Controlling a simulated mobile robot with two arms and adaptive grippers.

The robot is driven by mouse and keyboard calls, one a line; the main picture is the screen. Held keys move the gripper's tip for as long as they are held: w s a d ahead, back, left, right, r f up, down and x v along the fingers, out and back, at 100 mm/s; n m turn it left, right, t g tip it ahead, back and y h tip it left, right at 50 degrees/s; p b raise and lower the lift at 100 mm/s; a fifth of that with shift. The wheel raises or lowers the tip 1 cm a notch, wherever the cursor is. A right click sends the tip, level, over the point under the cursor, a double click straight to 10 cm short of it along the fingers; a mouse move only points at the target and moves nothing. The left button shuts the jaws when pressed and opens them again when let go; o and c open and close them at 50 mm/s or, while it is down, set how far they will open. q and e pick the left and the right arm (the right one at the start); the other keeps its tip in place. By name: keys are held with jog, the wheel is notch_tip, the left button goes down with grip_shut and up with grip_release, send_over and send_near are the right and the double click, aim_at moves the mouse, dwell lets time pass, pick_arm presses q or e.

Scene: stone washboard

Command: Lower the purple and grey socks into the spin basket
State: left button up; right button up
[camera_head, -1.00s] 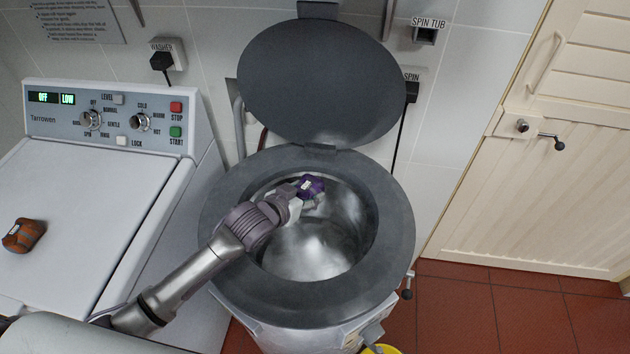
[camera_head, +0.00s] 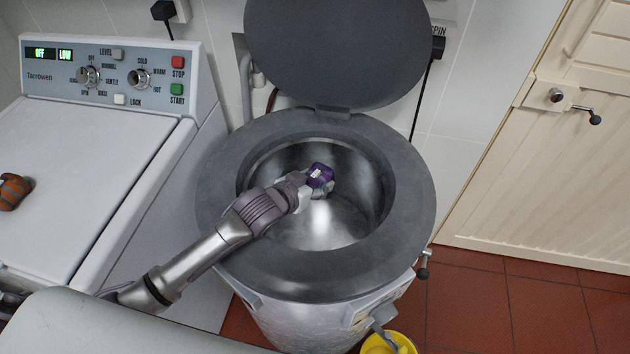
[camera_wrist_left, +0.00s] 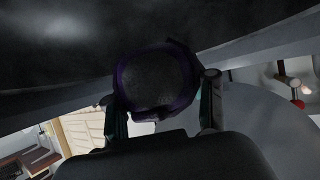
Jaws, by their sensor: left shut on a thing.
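The purple and grey socks (camera_head: 320,175) are a small balled bundle in my left gripper (camera_head: 314,184). The gripper is shut on them and holds them over the open mouth of the spin basket (camera_head: 350,212), near its middle. In the left wrist view the socks (camera_wrist_left: 155,85) show dark grey with a purple edge between the two fingers. The basket's shiny metal inside shows below and around the gripper; how far down the socks are is hard to tell. My right gripper is not in view.
The round dark lid (camera_head: 335,50) stands open behind the tub's wide grey rim (camera_head: 222,190). The washer (camera_head: 80,180) is at the left, with an orange-brown bundle (camera_head: 12,190) on top. A yellow bucket (camera_head: 390,343) stands on the floor in front.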

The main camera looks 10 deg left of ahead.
pick_arm(q)
jog(key=shift+f, duration=0.25)
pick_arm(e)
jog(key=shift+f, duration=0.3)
pick_arm(q)
jog(key=o, duration=1.3)
jog(key=shift+c, duration=0.2)
jog(key=shift+o, duration=0.6)
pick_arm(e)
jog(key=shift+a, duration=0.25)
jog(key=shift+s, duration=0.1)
